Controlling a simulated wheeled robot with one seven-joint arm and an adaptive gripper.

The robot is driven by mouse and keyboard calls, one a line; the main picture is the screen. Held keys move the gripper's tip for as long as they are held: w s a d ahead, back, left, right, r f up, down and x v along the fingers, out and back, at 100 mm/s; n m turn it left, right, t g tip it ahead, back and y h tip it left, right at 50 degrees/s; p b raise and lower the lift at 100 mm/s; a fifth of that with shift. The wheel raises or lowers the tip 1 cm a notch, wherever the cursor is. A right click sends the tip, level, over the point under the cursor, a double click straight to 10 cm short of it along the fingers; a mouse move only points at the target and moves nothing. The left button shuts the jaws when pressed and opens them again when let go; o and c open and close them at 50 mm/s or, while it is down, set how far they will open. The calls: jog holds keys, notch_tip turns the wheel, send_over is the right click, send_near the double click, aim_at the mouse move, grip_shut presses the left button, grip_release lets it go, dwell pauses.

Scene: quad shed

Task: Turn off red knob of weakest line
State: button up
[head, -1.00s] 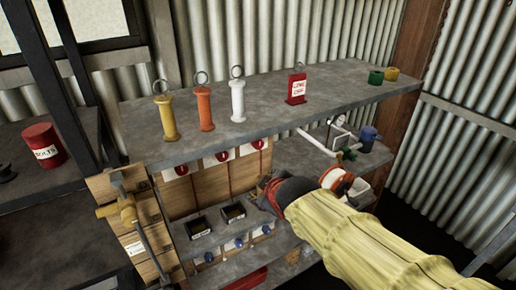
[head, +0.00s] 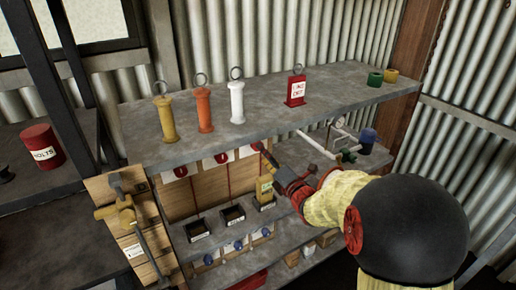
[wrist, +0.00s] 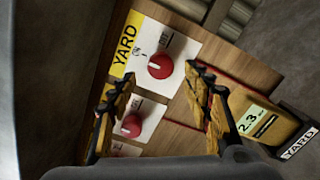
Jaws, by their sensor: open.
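Three red knobs on white plates line the wooden back panel under the top shelf: left knob (head: 180,171), middle knob (head: 221,157) and right knob (head: 257,147). My gripper (head: 267,158) is raised at the right knob. In the wrist view my open gripper (wrist: 165,74) has its fingers either side of the YARD knob (wrist: 159,66), whose plate has a yellow YARD strip (wrist: 124,45). I cannot tell whether they touch it. A second knob (wrist: 131,126) lies below. A yellow meter (head: 265,188) stands at the right box; its display (wrist: 249,119) reads 2.3.
Two dark open boxes (head: 197,229) (head: 232,213) stand left of the meter, with blue knobs (head: 238,246) below. The top shelf (head: 340,88) overhangs the panel and carries several coloured handles and a red tag (head: 296,90). White pipework (head: 318,143) lies to the right.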

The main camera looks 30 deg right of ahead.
aim_at(258, 151)
jog(key=shift+w+d+b, duration=0.1)
jog(key=shift+w+b, duration=0.55)
jog(key=shift+w, duration=2.55)
jog(key=shift+c, duration=1)
jog(key=c, duration=1)
jog(key=shift+o, duration=0.2)
